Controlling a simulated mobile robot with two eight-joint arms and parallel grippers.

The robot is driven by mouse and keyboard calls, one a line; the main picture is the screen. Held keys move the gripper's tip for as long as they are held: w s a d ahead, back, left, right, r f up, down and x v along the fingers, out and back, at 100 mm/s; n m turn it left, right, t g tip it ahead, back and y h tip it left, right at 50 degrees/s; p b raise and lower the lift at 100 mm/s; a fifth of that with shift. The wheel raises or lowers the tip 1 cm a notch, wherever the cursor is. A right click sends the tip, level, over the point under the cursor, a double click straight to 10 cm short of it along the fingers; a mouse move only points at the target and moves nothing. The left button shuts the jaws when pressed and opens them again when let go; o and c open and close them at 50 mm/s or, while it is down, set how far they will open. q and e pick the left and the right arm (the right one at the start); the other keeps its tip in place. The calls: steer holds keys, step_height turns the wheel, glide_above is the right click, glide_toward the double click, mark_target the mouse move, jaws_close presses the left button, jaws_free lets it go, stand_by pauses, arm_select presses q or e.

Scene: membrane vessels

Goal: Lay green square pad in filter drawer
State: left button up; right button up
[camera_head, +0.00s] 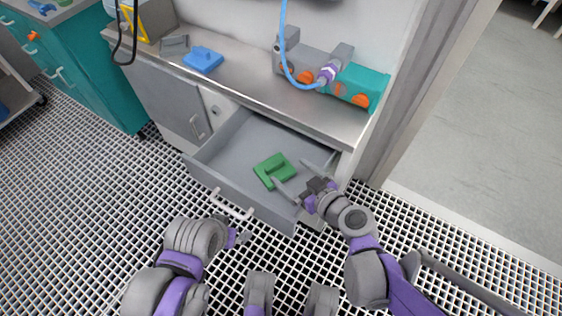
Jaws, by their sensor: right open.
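The green square pad (268,169) shows inside the open grey filter drawer (222,189), near the middle of its floor. It has a raised part on top and appears to lie flat. My right gripper (290,173) is open, with its two fingers spread over the drawer at the pad's right side. The nearer finger overlaps the pad's lower right edge in the picture; I cannot tell whether it touches.
The metal counter (255,85) above the drawer holds a blue pad (203,59), a grey pad (174,44) and a grey and teal vessel unit (355,84) with a blue hose (284,40). The drawer handle (232,204) sticks out. Open grating floor (75,200) lies left.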

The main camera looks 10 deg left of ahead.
steer(key=p+v, duration=0.1)
steer(key=v, duration=0.3)
steer(key=shift+s+d, duration=0.1)
steer(key=shift+d, duration=0.05)
stand_by(1.2)
